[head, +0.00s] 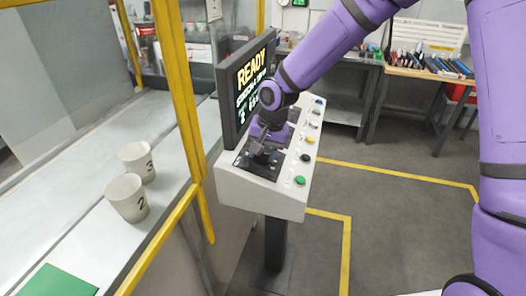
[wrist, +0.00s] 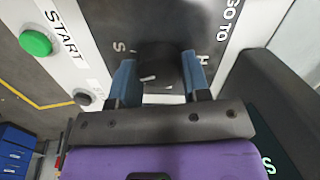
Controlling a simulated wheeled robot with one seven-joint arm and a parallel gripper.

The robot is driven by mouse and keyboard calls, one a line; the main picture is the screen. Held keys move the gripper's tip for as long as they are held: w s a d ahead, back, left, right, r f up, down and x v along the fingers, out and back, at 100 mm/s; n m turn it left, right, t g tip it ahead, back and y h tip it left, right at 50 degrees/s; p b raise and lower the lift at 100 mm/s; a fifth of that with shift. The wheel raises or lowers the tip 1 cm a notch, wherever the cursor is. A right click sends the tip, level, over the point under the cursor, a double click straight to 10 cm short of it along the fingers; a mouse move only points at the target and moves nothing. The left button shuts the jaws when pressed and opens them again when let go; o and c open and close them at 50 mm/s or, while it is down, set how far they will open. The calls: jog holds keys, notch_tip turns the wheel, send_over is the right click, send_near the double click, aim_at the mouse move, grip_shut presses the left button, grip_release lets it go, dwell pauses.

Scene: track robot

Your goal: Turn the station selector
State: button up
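The station selector is a round black knob (wrist: 160,68) with a white mark, set on a dark panel. In the wrist view my gripper (wrist: 158,72) has one blue finger on each side of the knob, and the knob fills the gap between them. Letters around the knob, an S and an H, are partly hidden by the fingers. In the head view my gripper (head: 262,153) is down at the console's top face and hides the knob.
The console (head: 262,200) carries a green START button (head: 300,180), which also shows in the wrist view (wrist: 35,43), and several other buttons along its right edge. Two paper cups, numbered 2 (head: 127,198) and 3 (head: 137,161), stand on the left counter beyond a yellow frame (head: 181,100).

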jog(key=shift+c, duration=0.9)
